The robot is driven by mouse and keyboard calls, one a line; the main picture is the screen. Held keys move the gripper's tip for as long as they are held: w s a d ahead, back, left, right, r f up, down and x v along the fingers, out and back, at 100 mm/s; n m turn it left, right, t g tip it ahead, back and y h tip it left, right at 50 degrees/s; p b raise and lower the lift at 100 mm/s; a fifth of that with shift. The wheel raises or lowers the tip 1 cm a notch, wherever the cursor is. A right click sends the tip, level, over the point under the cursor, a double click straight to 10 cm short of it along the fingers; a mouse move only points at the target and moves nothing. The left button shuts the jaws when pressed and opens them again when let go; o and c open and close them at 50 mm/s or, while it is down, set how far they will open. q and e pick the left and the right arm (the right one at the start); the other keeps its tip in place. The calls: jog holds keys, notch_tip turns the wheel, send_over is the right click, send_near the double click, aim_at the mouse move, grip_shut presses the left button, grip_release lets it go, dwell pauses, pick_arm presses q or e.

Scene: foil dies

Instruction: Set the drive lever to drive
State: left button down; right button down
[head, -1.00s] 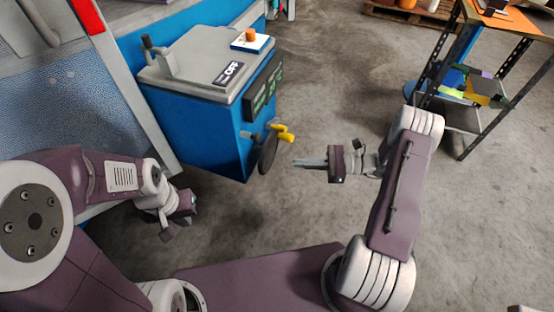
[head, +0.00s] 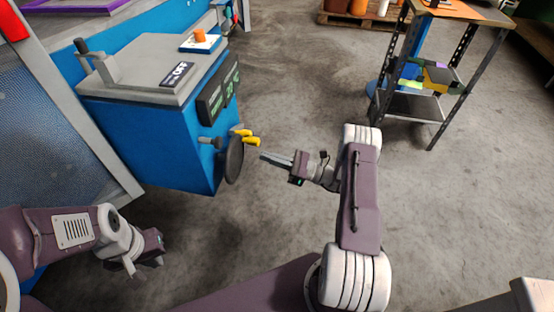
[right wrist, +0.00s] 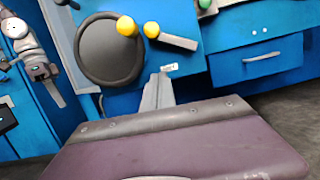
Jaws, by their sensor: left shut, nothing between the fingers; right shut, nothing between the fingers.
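A grey lever with a yellow knob (head: 251,142) sticks out of the side of the blue machine (head: 155,145), beside a black handwheel (head: 234,160) that has its own yellow knob. In the right wrist view the grey lever (right wrist: 178,41) points to the right from its yellow knob, with a small white label below it. I cannot read the label. My right gripper (head: 264,156) is shut and empty, just right of the handwheel and apart from it; its fingers (right wrist: 158,88) point at the machine. My left gripper (head: 146,270) hangs low at the left, shut and empty, away from the machine.
The machine's grey top carries a dark-handled clamp (head: 92,62), an OFF plate (head: 177,74) and an orange knob (head: 200,35). A metal rack (head: 405,105) stands at the right and a pallet (head: 355,17) behind. The floor between machine and rack is clear.

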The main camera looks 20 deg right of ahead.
jog(key=w+a+r, duration=0.1)
jog(key=a+r+b, duration=0.1)
jog(key=r, duration=0.1)
jog(key=w+a+r, duration=0.1)
jog(key=r, duration=0.1)
jog(key=shift+w+a, duration=0.2)
jog(key=shift+w, duration=0.1)
